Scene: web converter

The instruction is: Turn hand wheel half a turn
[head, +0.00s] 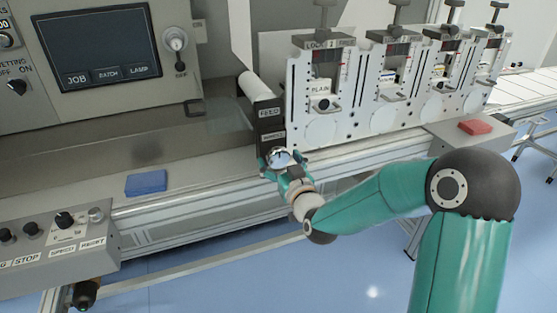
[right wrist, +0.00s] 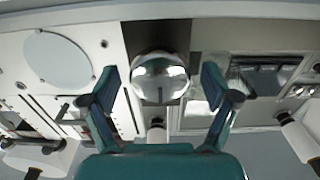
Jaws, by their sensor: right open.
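The hand wheel (head: 279,155) is a shiny chrome round piece low on the dark upright panel in the middle of the head view. It also shows in the right wrist view (right wrist: 160,78), centred between my fingers. My right gripper (head: 274,163) is at the wheel, its teal fingers open on either side of it. In the right wrist view the open gripper (right wrist: 161,84) shows a gap between each finger and the wheel. The gripper hides part of the wheel in the head view. My left gripper is not in view.
The dark panel (head: 268,118) has a white roller (head: 253,85) at its top. White station plates (head: 330,125) stand to its right. A blue block (head: 146,183) and a red block (head: 475,127) lie on the front ledge. A control box (head: 60,240) is at lower left.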

